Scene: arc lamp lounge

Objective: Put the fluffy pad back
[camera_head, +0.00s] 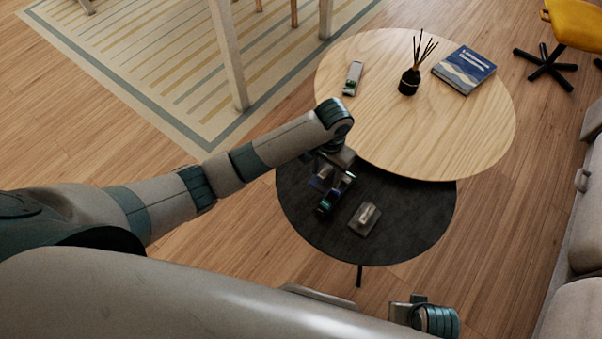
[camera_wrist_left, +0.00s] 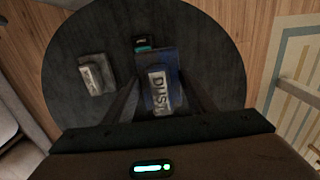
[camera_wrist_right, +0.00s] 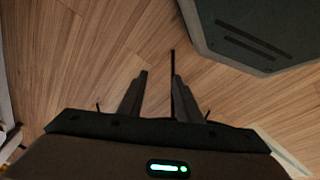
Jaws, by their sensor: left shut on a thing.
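A blue pad (camera_wrist_left: 172,61) with a pale raised block lettered "DUST" (camera_wrist_left: 160,90) is between the fingers of my left gripper (camera_wrist_left: 160,84). The gripper is shut on this block, over the dark lower table. Whether the pad touches the tabletop cannot be told. In the head view the blue pad (camera_head: 320,180) is partly hidden by my left gripper. A grey pad (camera_head: 366,219) with a pale raised block lies apart on the dark table; it also shows in the left wrist view (camera_wrist_left: 96,75). My right gripper (camera_wrist_right: 158,80) is open and empty above the wooden floor.
A small teal and black item (camera_wrist_left: 143,43) lies close to the blue pad. The higher pale wooden table (camera_head: 450,130) overlaps the dark table (camera_head: 420,235). It holds a grey-green item (camera_head: 353,78), a reed diffuser (camera_head: 409,82) and a blue book (camera_head: 464,70). A sofa stands right.

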